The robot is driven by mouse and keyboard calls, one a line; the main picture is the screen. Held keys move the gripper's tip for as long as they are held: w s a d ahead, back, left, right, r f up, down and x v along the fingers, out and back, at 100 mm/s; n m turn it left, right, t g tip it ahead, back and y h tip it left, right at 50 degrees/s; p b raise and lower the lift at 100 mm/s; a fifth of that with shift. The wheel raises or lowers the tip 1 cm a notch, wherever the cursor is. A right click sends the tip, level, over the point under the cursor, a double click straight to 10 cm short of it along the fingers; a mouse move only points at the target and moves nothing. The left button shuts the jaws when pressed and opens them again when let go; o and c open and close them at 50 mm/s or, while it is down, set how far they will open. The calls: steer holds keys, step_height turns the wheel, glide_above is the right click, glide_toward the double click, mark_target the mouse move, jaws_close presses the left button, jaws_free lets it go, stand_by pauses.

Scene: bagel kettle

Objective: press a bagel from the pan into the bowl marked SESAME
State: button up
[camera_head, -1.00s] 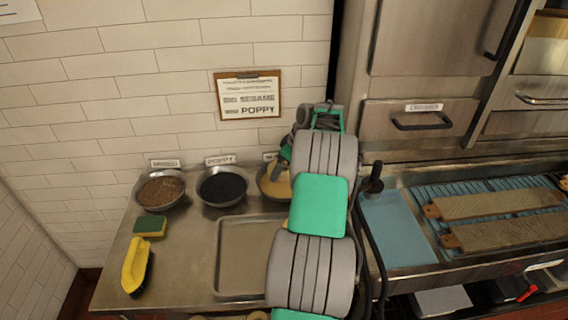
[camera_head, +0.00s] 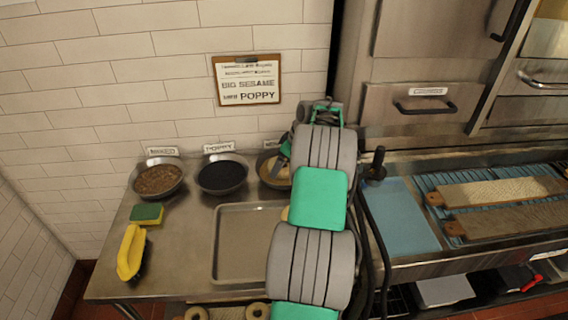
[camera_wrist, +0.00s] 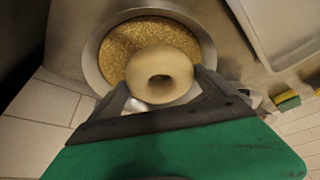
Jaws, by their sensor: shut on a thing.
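My gripper (camera_wrist: 162,88) is shut on a pale bagel (camera_wrist: 158,60), one dark finger on each side of it. In the wrist view the bagel is over a round metal bowl (camera_wrist: 93,62) of golden seeds (camera_wrist: 135,38), overlapping its near rim. I cannot tell whether it touches the seeds. In the head view this bowl (camera_head: 264,176) is the rightmost of three at the wall, partly behind my arm; its label is mostly hidden.
A bowl of mixed brown seeds (camera_head: 158,180) and a dark bowl labelled POPPY (camera_head: 222,175) stand to the left. A sponge (camera_head: 147,214) and yellow brush (camera_head: 131,252) are at left. Boards (camera_head: 500,192) lie on the right.

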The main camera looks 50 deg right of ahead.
steer(key=shift+f+b, duration=0.3)
steer(key=shift+f, duration=0.05)
stand_by(0.3)
stand_by(0.8)
step_height(320, 180, up, 10)
steer(key=p, duration=0.6)
steer(key=shift+p, duration=0.3)
